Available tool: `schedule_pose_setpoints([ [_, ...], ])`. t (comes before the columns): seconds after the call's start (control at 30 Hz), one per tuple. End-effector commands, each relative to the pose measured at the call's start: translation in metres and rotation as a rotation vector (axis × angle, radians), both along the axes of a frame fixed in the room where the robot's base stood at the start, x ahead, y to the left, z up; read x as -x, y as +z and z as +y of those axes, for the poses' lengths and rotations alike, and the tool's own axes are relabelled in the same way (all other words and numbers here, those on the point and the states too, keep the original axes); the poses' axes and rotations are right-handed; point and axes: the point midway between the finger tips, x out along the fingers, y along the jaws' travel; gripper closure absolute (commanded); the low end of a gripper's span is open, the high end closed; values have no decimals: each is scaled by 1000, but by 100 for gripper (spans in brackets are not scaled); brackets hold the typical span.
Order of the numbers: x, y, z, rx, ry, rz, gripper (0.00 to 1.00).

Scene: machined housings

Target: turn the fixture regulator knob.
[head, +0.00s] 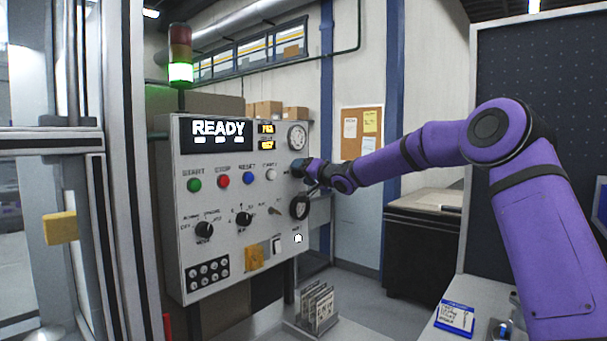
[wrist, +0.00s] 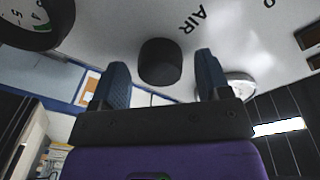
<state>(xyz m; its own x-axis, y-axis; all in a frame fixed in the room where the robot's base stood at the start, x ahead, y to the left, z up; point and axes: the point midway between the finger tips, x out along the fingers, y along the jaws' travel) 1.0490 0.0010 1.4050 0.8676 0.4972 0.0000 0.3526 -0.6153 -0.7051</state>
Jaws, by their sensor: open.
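The regulator knob (wrist: 160,62), a black round knob, stands out from the pale panel near the printed word AIR in the wrist view. My gripper (wrist: 162,72) is open, with one dark blue finger on each side of the knob in that picture. I see a gap on both sides, and whether the fingertips reach the knob's depth is hard to tell. In the head view my gripper (head: 308,171) is at the right side of the control panel (head: 240,260), and it hides the knob there.
A dark-rimmed gauge (head: 300,207) is just below my gripper, and a pale gauge (head: 297,137) is above it. Buttons, selector knobs and a READY display (head: 218,131) fill the panel to the left. A rack of plates (head: 316,305) stands below.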

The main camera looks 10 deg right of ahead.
Motion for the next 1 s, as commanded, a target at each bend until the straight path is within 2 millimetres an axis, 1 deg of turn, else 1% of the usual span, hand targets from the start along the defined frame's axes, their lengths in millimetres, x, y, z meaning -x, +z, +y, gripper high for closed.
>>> schedule_pose_setpoints([
  [0.17,0,0,0,0,0,0,30],
  [0.2,0,0,0,0,0,0,32],
  [0.37,0,0,0,0,0,0,69],
  [0.4,0,0,0,0,0,0,78],
  [0.77,0,0,1,35,1,-24,79],
  [1.0,0,-1,1,151,1,-107,79],
])
